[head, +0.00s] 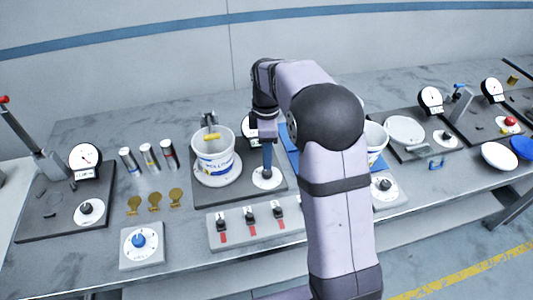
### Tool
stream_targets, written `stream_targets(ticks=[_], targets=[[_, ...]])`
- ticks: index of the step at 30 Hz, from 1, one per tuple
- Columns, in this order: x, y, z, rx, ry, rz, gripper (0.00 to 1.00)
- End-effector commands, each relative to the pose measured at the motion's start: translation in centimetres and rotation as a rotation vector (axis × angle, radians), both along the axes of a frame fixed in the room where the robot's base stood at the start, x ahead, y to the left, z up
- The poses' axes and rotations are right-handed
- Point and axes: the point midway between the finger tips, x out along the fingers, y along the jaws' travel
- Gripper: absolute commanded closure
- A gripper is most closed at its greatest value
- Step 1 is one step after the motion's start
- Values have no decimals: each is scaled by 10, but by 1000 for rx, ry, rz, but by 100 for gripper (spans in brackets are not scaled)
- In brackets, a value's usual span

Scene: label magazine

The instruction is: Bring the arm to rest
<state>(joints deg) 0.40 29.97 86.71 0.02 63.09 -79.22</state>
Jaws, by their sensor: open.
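My gripper (267,165) hangs pointing down from my bent arm, near the middle of the workbench (100,115). Its tips are just above or at a white dial with a dark knob (266,182); I cannot tell whether they touch it. The fingers are small and partly merged with the dark parts behind them. I see nothing held in them. My arm covers part of the bench to the right of the gripper.
Left of my gripper, a white labelled bucket (213,160) stands on a base. A grey switch panel (245,240) lies in front. Another white bucket (376,140) is partly behind my arm. Several metal cylinders (150,158) and gauges (85,160) stand left.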

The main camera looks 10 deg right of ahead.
Motion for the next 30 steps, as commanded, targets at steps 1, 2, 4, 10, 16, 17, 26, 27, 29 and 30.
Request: stream_targets(ticks=[1,2,4,10,16,17,26,27,29,30], targets=[[0,0,0,0,0,0,55],[0,0,0,0,0,0,55],[0,0,0,0,0,0,55],[-8,0,0,0,1,-46,55],[-45,1,0,0,1,-276,55],[-54,1,0,1,2,-327,55],[-159,2,-16,3,0,-914,55],[-172,3,-19,3,0,-984,55],[-191,3,-23,3,-1,-1081,55],[-201,3,-26,3,-1,-1139,55]])
